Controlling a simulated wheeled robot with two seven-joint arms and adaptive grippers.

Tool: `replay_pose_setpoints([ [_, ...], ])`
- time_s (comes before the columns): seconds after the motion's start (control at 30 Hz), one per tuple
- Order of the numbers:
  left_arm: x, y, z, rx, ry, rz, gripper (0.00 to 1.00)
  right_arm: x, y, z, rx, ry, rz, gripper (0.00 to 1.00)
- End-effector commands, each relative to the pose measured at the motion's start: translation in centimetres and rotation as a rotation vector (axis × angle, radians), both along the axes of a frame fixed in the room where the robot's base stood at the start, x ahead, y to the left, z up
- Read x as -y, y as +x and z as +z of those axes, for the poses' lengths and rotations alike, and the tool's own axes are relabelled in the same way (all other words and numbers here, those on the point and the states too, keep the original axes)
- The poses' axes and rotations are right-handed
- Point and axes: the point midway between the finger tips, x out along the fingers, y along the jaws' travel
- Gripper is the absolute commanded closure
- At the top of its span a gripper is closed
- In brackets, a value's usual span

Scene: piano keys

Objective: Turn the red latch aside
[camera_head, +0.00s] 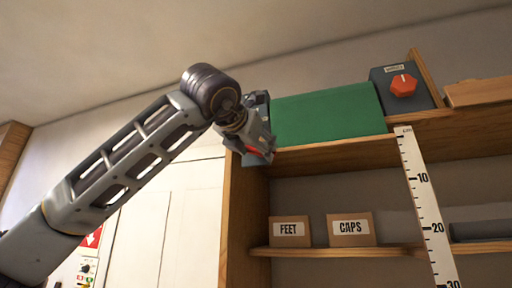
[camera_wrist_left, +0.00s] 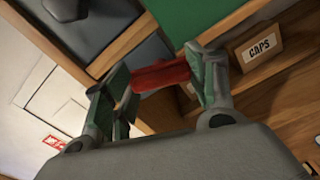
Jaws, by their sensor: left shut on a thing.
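The red latch (camera_wrist_left: 162,75) is a short red bar that shows in the left wrist view between the two green-tipped fingers of my left gripper (camera_wrist_left: 162,84). The fingers are shut on it, one at each end. In the head view my left gripper (camera_head: 258,150) is at the upper left front corner of the wooden shelf unit, and only a small red part of the latch (camera_head: 252,149) shows there. The rest of the latch is hidden by the gripper. My right gripper is in neither view.
A green panel (camera_head: 328,116) stands on top of the shelf unit (camera_head: 340,156), right of my gripper. A dark box with a red knob (camera_head: 403,85) is farther right. Boxes labelled FEET (camera_head: 290,231) and CAPS (camera_head: 351,229) sit on the shelf below. A white ruler (camera_head: 428,205) hangs in front.

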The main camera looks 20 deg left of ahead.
Motion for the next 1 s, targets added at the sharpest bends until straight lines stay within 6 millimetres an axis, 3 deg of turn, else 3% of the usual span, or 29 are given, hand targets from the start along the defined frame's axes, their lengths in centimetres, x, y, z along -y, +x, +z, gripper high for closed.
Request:
replay_pose_setpoints([
  [1.0, 0.2, 0.0, -0.1, 0.029, 0.811, 0.0, 0.67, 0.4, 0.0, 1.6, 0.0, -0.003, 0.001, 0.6],
])
